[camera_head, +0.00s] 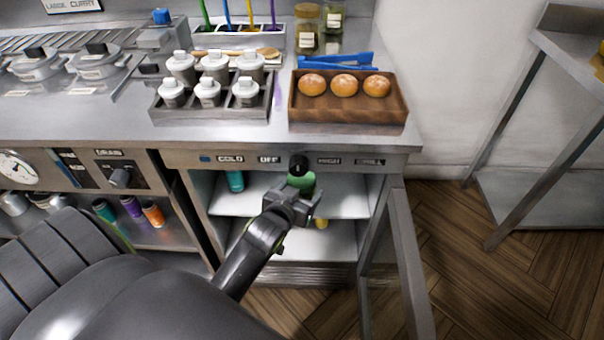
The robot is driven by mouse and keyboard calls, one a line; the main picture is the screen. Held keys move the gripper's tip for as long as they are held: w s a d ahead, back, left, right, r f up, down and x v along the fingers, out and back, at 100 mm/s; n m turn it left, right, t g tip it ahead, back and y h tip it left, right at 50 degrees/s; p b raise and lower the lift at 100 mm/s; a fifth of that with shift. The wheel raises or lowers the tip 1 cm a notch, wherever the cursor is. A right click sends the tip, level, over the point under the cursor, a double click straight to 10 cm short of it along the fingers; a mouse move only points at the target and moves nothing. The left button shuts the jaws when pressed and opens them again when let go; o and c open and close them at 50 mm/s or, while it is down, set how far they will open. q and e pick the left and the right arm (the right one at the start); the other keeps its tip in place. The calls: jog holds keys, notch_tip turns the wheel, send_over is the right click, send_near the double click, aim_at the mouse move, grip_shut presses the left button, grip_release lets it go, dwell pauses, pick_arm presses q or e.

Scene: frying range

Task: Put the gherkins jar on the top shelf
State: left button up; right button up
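No readable label marks the gherkins jar. A green object (301,181), possibly a jar, shows at the upper shelf (345,203) of the open cabinet under the counter. My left gripper (306,203) is at the cabinet's opening, in front of the green object and overlapping its lower part. I cannot tell whether its fingers are open or shut, or whether they touch the green object. Two glass jars with pale labels, one nearer (306,30) and one farther (333,16), stand at the back of the counter. My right gripper is not in view.
A teal container (235,181) stands left on the upper shelf; a yellow object (321,223) is lower down. The open cabinet door (408,262) juts out at the right. Above, the counter holds a wooden tray (347,115) of buns and a rack (209,116) of white-lidded pots.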

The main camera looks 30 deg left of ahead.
pick_arm(q)
jog(key=w+a, duration=0.6)
jog(key=w, duration=0.4)
notch_tip(320, 180, down, 6)
jog(key=shift+s+d+r+b, duration=0.1)
jog(key=shift+s+d+b, duration=0.05)
jog(key=shift+b, duration=0.8)
jog(key=shift+f, duration=0.5)
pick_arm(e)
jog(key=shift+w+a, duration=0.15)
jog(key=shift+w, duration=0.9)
pick_arm(q)
jog(key=shift+f, duration=0.1)
jog(key=o, duration=1)
jog(key=shift+f, duration=0.1)
jog(key=o, duration=0.4)
jog(key=shift+c, duration=0.2)
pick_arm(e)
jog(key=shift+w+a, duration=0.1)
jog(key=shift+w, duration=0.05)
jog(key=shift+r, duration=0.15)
